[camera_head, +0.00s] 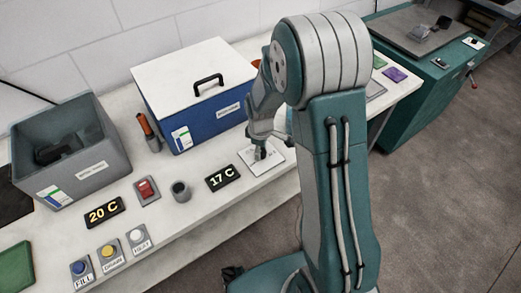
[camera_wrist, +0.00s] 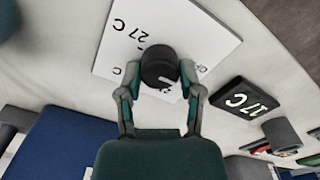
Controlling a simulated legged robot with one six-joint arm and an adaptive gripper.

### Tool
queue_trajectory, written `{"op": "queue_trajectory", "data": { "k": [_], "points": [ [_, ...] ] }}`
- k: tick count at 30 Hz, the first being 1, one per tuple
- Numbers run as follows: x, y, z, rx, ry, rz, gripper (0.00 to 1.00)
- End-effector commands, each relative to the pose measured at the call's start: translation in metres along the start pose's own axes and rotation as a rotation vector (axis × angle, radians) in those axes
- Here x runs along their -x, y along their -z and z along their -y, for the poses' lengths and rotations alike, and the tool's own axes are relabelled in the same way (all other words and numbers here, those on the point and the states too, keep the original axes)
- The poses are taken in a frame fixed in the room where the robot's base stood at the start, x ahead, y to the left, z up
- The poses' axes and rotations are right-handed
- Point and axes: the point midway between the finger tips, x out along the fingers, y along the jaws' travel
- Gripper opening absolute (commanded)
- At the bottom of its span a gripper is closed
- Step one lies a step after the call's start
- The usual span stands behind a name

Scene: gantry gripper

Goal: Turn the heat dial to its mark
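The heat dial (camera_wrist: 160,66) is a round black knob on a white plate (camera_wrist: 108,55). The plate carries a "27 C" mark (camera_wrist: 130,33), a partly hidden "OFF" and another part-hidden label. In the wrist view my gripper (camera_wrist: 160,80) has a fingertip at each side of the knob, seemingly closed on it. Exactly where the knob points is hard to tell. In the head view the dial plate (camera_head: 275,150) lies in front of the blue box, with my gripper (camera_head: 260,150) down over the knob. A black display (camera_head: 222,177) beside it reads "17 C".
A blue box with a white lid (camera_head: 190,70) stands behind the dial. A grey bin (camera_head: 98,125) is at the left. A "20 C" display (camera_head: 104,212), a red switch (camera_head: 147,190), a small grey cup (camera_head: 181,191) and labelled buttons (camera_head: 138,240) occupy the bench's front left.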

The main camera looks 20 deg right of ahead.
Motion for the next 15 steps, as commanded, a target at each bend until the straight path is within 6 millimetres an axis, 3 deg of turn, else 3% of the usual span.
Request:
{"op": "queue_trajectory", "data": {
  "k": [15],
  "points": [
    [-0.0023,-0.003,0.0007,-0.071,0.006,0.006,0.01]
  ]
}}
